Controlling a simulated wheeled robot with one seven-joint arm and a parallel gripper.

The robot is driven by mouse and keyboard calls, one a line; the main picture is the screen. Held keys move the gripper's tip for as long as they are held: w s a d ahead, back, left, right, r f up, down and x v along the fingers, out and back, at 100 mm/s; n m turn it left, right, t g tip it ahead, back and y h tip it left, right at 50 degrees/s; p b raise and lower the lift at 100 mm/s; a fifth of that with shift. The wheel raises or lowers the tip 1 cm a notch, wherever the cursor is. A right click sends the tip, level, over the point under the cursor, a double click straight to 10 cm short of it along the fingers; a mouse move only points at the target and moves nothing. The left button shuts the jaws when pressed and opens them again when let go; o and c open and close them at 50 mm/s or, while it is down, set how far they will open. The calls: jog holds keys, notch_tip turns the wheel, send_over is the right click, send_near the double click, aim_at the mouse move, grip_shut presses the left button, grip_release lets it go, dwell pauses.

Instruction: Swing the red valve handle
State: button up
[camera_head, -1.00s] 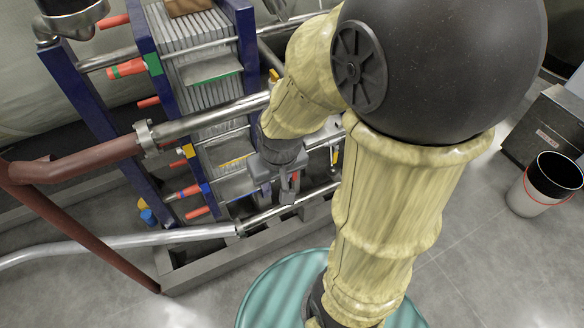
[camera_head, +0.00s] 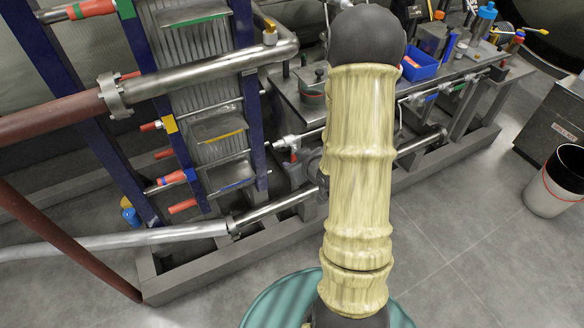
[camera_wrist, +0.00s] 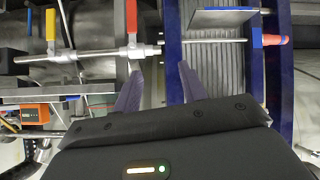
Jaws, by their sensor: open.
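In the wrist view, a red valve handle (camera_wrist: 131,15) stands upright on a horizontal metal pipe, left of centre near the top. A second, orange-yellow handle (camera_wrist: 51,24) is on the same pipe farther left. My gripper (camera_wrist: 158,68) is open and empty. Its two dark fingers point up the picture, below and to the right of the red handle, and do not appear to touch it. In the head view, my gripper is mostly hidden behind my pale, sleeved arm, and I cannot clearly make out the red handle there.
A blue-framed plate unit (camera_head: 195,95) with metal pipes stands left of my arm. A metal bench (camera_head: 300,98) with a blue bin (camera_head: 419,65) is behind. A bucket (camera_head: 556,182) stands at far right. Open floor (camera_head: 450,235) lies to the right.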

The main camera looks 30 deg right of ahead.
jog(key=s+d+f+m+t+b, duration=0.1)
jog(key=d+f+t+b, duration=0.2)
jog(key=f+b, duration=0.2)
jog(key=s+d+f+m+t+b, duration=0.1)
jog(key=s+d+f+t+b, duration=0.1)
jog(key=f+b, duration=0.4)
notch_tip(320, 180, down, 2)
jog(key=shift+d+t, duration=0.45)
jog(key=shift+t, duration=0.65)
jog(key=shift+s, duration=0.1)
jog(key=shift+w+f+b, duration=0.15)
jog(key=shift+w+b, duration=0.05)
jog(key=shift+b, duration=0.5)
jog(key=w+b, duration=0.1)
jog(key=b, duration=0.4)
jog(key=shift+w+f, duration=0.1)
jog(key=shift+w, duration=0.25)
jog(key=w+b, duration=0.1)
jog(key=b, duration=0.3)
jog(key=shift+a, duration=0.1)
